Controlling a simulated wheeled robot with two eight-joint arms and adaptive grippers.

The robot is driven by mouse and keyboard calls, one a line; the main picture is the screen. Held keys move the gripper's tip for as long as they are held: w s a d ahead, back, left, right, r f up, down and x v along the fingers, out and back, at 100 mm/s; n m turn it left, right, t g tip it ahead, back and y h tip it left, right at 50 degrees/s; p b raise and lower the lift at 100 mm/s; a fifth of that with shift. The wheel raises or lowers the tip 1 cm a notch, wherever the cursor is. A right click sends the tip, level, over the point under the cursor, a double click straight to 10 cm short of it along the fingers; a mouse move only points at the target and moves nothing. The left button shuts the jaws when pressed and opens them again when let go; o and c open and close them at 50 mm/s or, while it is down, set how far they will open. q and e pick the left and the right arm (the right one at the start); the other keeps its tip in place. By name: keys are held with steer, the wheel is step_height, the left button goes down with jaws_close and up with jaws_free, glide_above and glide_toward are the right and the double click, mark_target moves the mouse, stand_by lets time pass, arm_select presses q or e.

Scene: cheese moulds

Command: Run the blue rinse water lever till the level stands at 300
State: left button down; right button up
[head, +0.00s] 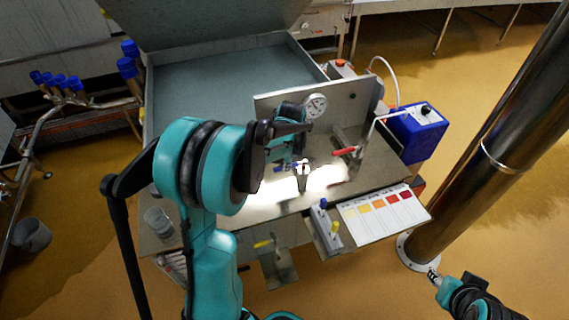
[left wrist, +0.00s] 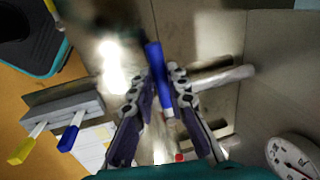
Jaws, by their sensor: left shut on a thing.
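My left gripper (left wrist: 158,82) is shut on the blue lever (left wrist: 154,56), whose handle stands between the two fingers in the left wrist view. In the head view my left gripper (head: 292,152) is over the bench, in front of the upright panel, and my arm hides part of it. A metal pipe (left wrist: 222,77) runs beside the lever. A clear beaker (head: 158,221) stands at the bench's left front corner; I cannot read any level in it. My right gripper (head: 434,276) is low at the right, away from the bench; its jaw state is unclear.
A red lever (head: 344,151) sits right of my left gripper. A round gauge (head: 315,105) is on the panel (head: 358,92); its reading is too small. Blue and yellow handles (head: 329,216) and a colour chart (head: 379,212) are at the front. A steel column (head: 495,145) stands right.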

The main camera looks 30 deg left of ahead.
arm_select(q)
steer(key=shift+s+d+n+g+y+p, duration=0.1)
steer(key=shift+s+d+n+g+p, duration=0.15)
steer(key=shift+d+n, duration=0.95)
steer(key=shift+s+d+n+g+y+p, duration=0.1)
steer(key=shift+s+d+n+g, duration=0.3)
steer(key=shift+n, duration=1.35)
steer(key=shift+d+n+g+y+p, duration=0.1)
steer(key=shift+d+n+g+p, duration=0.1)
steer(key=shift+d+n, duration=1.05)
steer(key=shift+a+n, duration=0.15)
steer(key=shift+n, duration=0.15)
steer(key=c, duration=1.5)
jaws_free()
steer(key=shift+r, duration=0.1)
steer(key=r, duration=0.4)
steer(key=d+r, duration=0.1)
steer(key=r, duration=0.2)
steer(key=d+r, duration=0.1)
steer(key=r, duration=0.3)
steer(key=shift+w+d+r, duration=0.1)
steer(key=shift+d+r, duration=0.05)
steer(key=shift+r, duration=0.15)
